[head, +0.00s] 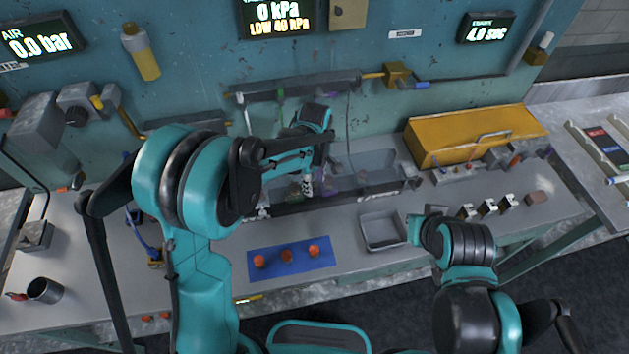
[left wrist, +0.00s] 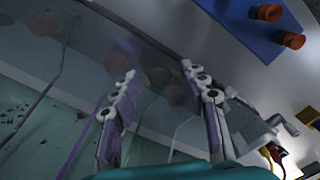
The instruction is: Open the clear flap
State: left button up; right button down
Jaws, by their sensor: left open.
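The clear flap (head: 372,160) shows as a see-through panel over the long trough at the back of the bench, in the middle of the head view. In the left wrist view, a see-through panel (left wrist: 95,32) crosses the top left, with its edge running near the fingers. My left gripper (head: 308,187) is at the left part of the trough, pointing down. In the left wrist view its two fingers (left wrist: 158,70) are apart, with nothing solid seen between them. I cannot tell whether they touch the flap.
A blue mat (head: 290,272) with orange-red pieces lies in front of the trough. A grey tray (head: 381,231) stands right of it. A yellow box (head: 470,135) stands at the back right. A metal cup (head: 44,290) is at the far left.

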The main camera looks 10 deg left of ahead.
pick_arm(q)
grip_shut()
jog(key=shift+r, duration=0.1)
jog(key=shift+w+a+r+p, duration=0.25)
jog(key=shift+w+r, duration=0.2)
jog(key=shift+r, duration=0.35)
jog(key=shift+w+a+r+p, duration=0.1)
jog(key=shift+w+r+p, duration=0.1)
jog(key=shift+w+r, duration=0.4)
jog(key=shift+w+a+r, duration=0.25)
jog(key=shift+w+r, duration=0.3)
jog(key=shift+r, duration=0.3)
jog(key=shift+w+a+r, duration=0.25)
jog(key=shift+w+r, duration=0.15)
jog(key=shift+w, duration=0.3)
